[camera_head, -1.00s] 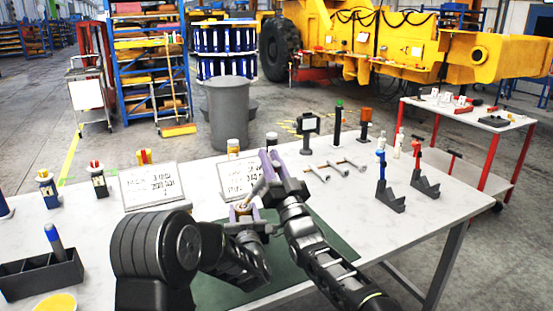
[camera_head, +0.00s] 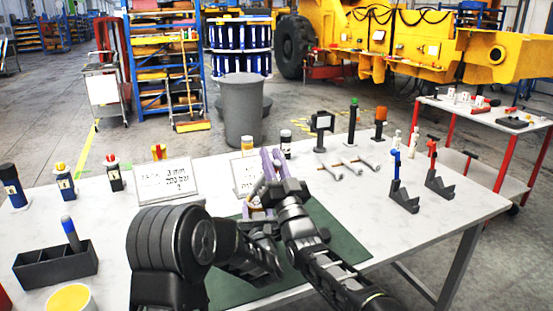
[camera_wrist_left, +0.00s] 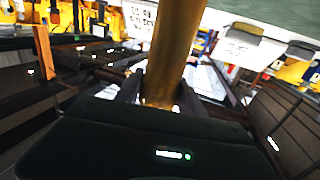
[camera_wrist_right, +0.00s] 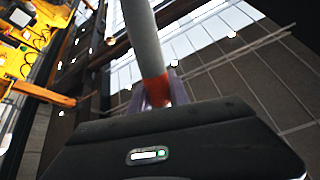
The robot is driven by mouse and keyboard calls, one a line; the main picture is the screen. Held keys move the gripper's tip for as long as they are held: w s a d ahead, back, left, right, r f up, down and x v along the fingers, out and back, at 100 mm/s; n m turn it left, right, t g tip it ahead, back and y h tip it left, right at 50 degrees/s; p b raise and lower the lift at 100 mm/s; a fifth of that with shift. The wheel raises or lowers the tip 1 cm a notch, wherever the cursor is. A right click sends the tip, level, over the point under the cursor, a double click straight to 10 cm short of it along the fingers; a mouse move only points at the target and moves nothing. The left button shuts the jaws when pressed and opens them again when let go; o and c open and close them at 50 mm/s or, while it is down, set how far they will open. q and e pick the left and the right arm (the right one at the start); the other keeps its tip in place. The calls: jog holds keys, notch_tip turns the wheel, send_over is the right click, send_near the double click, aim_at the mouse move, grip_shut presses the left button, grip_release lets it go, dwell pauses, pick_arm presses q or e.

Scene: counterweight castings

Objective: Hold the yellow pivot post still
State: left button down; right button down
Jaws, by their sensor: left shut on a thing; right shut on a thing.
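The yellow pivot post (camera_wrist_left: 176,45) rises as a brass-yellow shaft between the fingers of my left gripper (camera_wrist_left: 157,92), which is shut on it. In the head view my left gripper (camera_head: 258,214) is low over the green mat, and the post is mostly hidden there. My right gripper (camera_wrist_right: 160,92) is shut on a grey rod (camera_wrist_right: 143,35) with an orange-red band at the fingers. In the head view my right gripper (camera_head: 271,166) is just above the left one, its purple fingers pointing up. What the rod joins is hidden.
The green mat (camera_head: 335,250) lies under my arms on the white table. Two placards stand behind, the left one (camera_head: 166,183) clear. A black tray (camera_head: 55,266) stands at left.

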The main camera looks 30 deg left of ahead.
jog(key=shift+s+a+f, duration=0.3)
jog(key=shift+s+a, duration=0.05)
jog(key=shift+a, duration=0.05)
jog(key=shift+a+r, duration=0.1)
jog(key=shift+r, duration=0.4)
jog(key=shift+w+d+r, duration=0.1)
jog(key=shift+r, duration=1.2)
jog(key=shift+w+d+r, duration=0.1)
jog(key=shift+r, duration=1.2)
jog(key=shift+r, duration=0.15)
jog(key=shift+r, duration=1.35)
jog(key=shift+f, duration=0.1)
jog(key=shift+s+d+f, duration=0.15)
jog(key=shift+s+f, duration=0.1)
jog(key=shift+f, duration=0.6)
jog(key=shift+f, duration=0.15)
